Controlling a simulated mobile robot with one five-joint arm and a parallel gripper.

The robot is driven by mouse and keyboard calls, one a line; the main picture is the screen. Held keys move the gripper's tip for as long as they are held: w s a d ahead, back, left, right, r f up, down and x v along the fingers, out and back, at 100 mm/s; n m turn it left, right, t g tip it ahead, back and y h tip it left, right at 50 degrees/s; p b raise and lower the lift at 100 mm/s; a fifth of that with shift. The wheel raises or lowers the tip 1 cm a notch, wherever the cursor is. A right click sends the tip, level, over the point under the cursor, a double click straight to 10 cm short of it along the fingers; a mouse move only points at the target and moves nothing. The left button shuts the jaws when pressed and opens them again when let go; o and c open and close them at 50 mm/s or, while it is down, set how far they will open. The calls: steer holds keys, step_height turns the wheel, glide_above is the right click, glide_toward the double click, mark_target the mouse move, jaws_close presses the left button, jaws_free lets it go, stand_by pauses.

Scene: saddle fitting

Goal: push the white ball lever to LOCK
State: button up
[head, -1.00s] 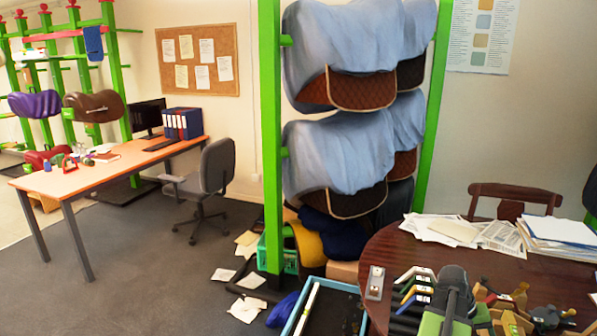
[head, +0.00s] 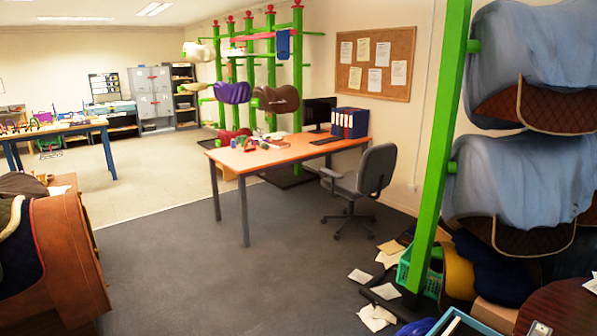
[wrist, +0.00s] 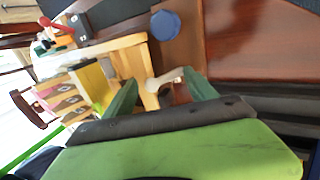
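In the wrist view, my gripper (wrist: 160,82) shows two green fingers standing apart, so it is open. A small off-white lever with a rounded end (wrist: 169,77) shows in the gap between the fingertips, in front of a pale wooden block (wrist: 132,62). It looks like the white ball lever, but I cannot tell whether a finger touches it. Its base is partly hidden by the fingers, and no LOCK marking is readable. In the head view, neither the lever nor my gripper is in the picture.
In the wrist view, a red-handled piece (wrist: 60,27) is at upper left, a blue round cap (wrist: 165,25) beyond the lever, and a reddish-brown wooden surface (wrist: 260,40) at right. In the head view, an orange-topped desk (head: 285,153) and grey chair (head: 372,172) stand across open floor.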

steer(key=shift+w+a, duration=0.75)
steer(key=shift+w, duration=0.15)
steer(key=shift+w+a, duration=0.7)
steer(key=shift+w, duration=0.2)
steer(key=shift+w+a, duration=0.15)
steer(key=shift+r, duration=0.15)
step_height(320, 180, up, 6)
steer(key=p, duration=0.6)
